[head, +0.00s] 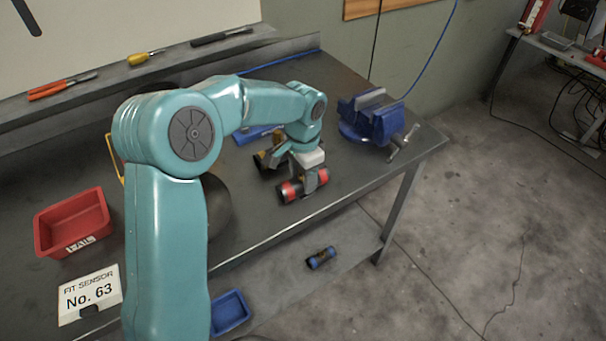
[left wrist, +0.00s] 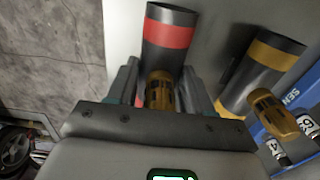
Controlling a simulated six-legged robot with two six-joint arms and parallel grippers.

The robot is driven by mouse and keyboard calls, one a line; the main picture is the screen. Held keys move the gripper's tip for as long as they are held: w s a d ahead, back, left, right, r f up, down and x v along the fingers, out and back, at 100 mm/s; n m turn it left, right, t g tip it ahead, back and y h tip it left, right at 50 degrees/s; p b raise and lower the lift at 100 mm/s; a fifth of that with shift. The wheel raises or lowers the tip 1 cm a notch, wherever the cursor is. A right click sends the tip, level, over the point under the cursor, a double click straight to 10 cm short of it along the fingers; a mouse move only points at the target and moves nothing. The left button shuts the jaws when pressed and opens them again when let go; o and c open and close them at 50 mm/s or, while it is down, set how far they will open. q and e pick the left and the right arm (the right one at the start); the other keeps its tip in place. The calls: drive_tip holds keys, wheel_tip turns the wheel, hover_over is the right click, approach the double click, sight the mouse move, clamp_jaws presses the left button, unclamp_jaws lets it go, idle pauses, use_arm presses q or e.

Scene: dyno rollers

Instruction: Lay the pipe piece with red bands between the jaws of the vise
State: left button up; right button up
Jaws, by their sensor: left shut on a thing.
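The black pipe piece with red bands (head: 290,192) is at the bench's front edge. It also shows in the left wrist view (left wrist: 168,37), between the fingers. My left gripper (head: 311,180) is shut on this pipe piece; whether the pipe touches the bench I cannot tell. The blue vise (head: 379,121) stands at the bench's right end, behind and to the right of the gripper. Its jaws are at the top, with no pipe seen in them. My right gripper is not in view.
A yellow-banded pipe (left wrist: 267,68) lies beside the held one. A blue-banded pipe (head: 321,258) is on the lower shelf. A red bin (head: 72,222) and a sign (head: 90,295) are at left. The bench top between gripper and vise looks clear.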

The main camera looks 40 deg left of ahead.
use_arm(q)
drive_tip(key=o, duration=1.4)
drive_tip(key=shift+f, duration=0.1)
wheel_tip(320, 180, up, 12)
drive_tip(key=shift+r+p, duration=0.25)
drive_tip(key=shift+p, duration=0.1)
drive_tip(key=shift+s+f, duration=0.1)
